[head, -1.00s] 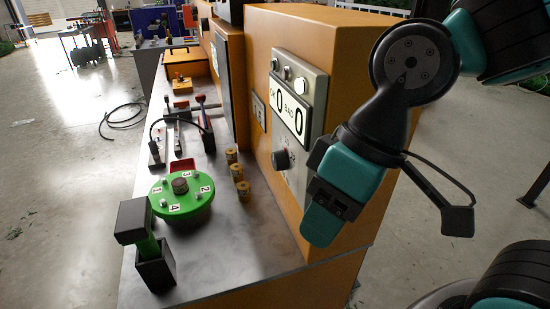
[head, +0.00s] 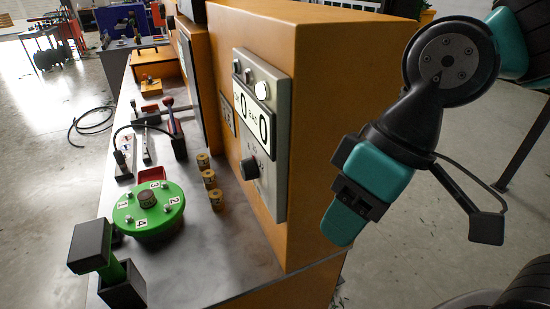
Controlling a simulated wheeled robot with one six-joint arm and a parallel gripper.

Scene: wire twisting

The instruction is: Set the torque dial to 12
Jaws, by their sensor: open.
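The torque dial is a dark round knob (head: 251,168) low on the grey control panel (head: 280,150) of the orange cabinet. Its setting marks are too small to read. My gripper (head: 340,222) is teal and black, and hangs in front of the cabinet's right part, to the right of the dial and apart from it. It is empty, and its fingertips point down and to the left. The panel's display (head: 252,112) shows two large zeros, with lamps and a small switch above.
A green numbered turntable (head: 150,213) sits on the grey bench (head: 215,265). Several brass-coloured pieces (head: 209,178) stand between it and the cabinet (head: 340,60). A black and green tool (head: 100,255) is at the bench's near left. Open floor lies to the right of the cabinet.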

